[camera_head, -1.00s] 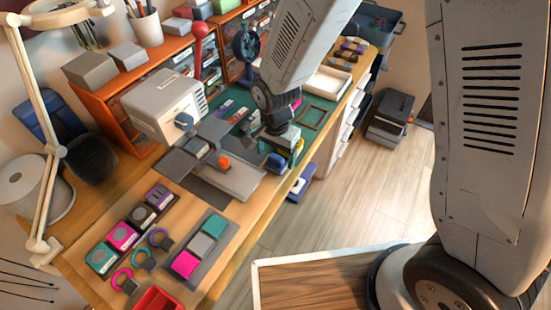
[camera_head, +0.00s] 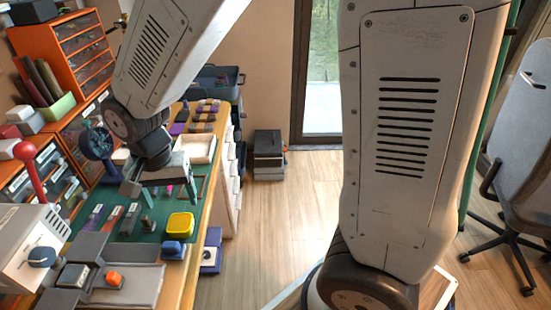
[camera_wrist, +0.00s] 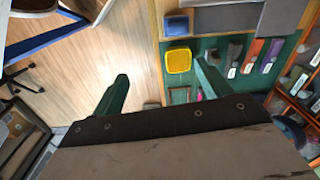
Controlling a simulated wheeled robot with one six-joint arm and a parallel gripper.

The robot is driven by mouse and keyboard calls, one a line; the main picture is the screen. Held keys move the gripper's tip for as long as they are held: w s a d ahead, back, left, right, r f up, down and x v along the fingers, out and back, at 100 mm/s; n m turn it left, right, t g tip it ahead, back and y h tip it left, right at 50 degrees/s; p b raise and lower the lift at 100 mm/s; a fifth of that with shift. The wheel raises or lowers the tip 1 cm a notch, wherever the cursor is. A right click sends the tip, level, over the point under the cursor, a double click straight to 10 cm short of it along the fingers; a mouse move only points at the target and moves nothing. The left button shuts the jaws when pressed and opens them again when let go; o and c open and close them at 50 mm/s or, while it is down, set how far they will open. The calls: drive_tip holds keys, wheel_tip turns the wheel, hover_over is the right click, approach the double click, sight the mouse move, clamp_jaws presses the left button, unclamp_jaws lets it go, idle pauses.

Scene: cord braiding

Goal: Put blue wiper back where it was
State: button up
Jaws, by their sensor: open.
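A small blue block-like thing (camera_head: 173,248), which looks like the blue wiper, sits at the front edge of the green mat. It also shows near the top of the wrist view (camera_wrist: 177,25). My gripper (camera_head: 160,193) is open and empty above the mat, back and left of the blue thing and apart from it. In the wrist view, the two green fingers of my gripper (camera_wrist: 162,85) are spread wide with nothing between them.
A yellow container (camera_head: 180,225) stands right behind the blue thing. Several flat coloured pieces lie on the green mat (camera_head: 150,229). A grey plate (camera_head: 140,284) with small blocks is at the front left. A white tray (camera_head: 198,149) stands at the back.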

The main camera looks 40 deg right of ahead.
drive_tip(key=s+d+r+n, duration=0.3)
drive_tip(key=s+d+r, duration=0.4)
drive_tip(key=s+d, duration=0.1)
drive_tip(key=s+d+r+n+t, duration=0.1)
drive_tip(key=s+d+r+n, duration=0.2)
drive_tip(key=s+d+r, duration=0.3)
drive_tip(key=s+d, duration=0.2)
drive_tip(key=s, duration=0.2)
drive_tip(key=shift+s+d+r, duration=0.15)
drive_tip(key=shift+d+r, duration=0.05)
drive_tip(key=shift+r, duration=0.2)
